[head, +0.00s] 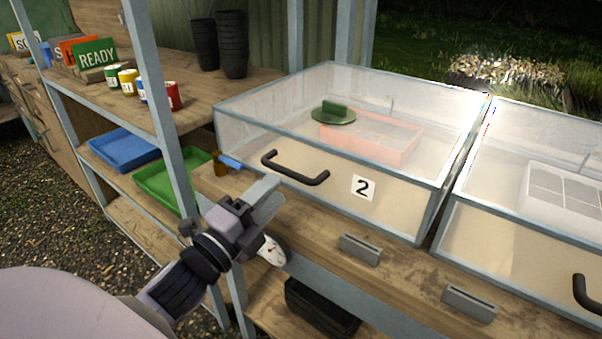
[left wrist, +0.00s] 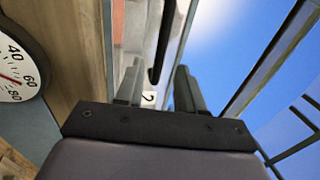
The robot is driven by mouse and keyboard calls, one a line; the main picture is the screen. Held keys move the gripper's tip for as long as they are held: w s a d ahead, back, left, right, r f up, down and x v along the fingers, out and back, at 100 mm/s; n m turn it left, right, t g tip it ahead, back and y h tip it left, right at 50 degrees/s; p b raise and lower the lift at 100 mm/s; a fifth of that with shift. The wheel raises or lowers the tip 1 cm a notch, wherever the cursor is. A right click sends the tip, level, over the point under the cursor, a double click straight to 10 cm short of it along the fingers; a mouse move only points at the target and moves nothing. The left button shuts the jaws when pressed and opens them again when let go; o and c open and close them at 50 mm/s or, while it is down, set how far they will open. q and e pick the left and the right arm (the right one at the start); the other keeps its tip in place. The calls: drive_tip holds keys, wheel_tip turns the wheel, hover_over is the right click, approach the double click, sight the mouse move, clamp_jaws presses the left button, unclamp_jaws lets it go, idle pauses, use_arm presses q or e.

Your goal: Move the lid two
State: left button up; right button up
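Lid two (head: 400,95) is a clear, grey-framed cover on the left glazed box, and it looks shut. A white "2" label (head: 363,188) and a black bar handle (head: 295,170) are on the box's front side. My left gripper (head: 272,192) is just in front of and below the handle, apart from it as far as I can tell. In the left wrist view the two fingers (left wrist: 158,88) stand apart with nothing gripped. The dark handle (left wrist: 162,45) shows ahead, in line with the gap. My right gripper is out of view.
A coral tray (head: 370,138) and a round green object (head: 333,113) are inside the box. A second glazed box (head: 540,180) stands at right. A wooden ledge (head: 400,265) with grey brackets runs in front. A dial gauge (head: 271,250) is below my gripper. A shelf post (head: 165,90) stands left.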

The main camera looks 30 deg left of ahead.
sight(288, 175)
use_arm(q)
drive_tip(key=shift+w+r, duration=0.2)
drive_tip(key=shift+w, duration=0.15)
drive_tip(key=shift+p+x, duration=0.4)
drive_tip(key=shift+x, duration=2.45)
drive_tip(key=shift+f, duration=0.15)
clamp_jaws()
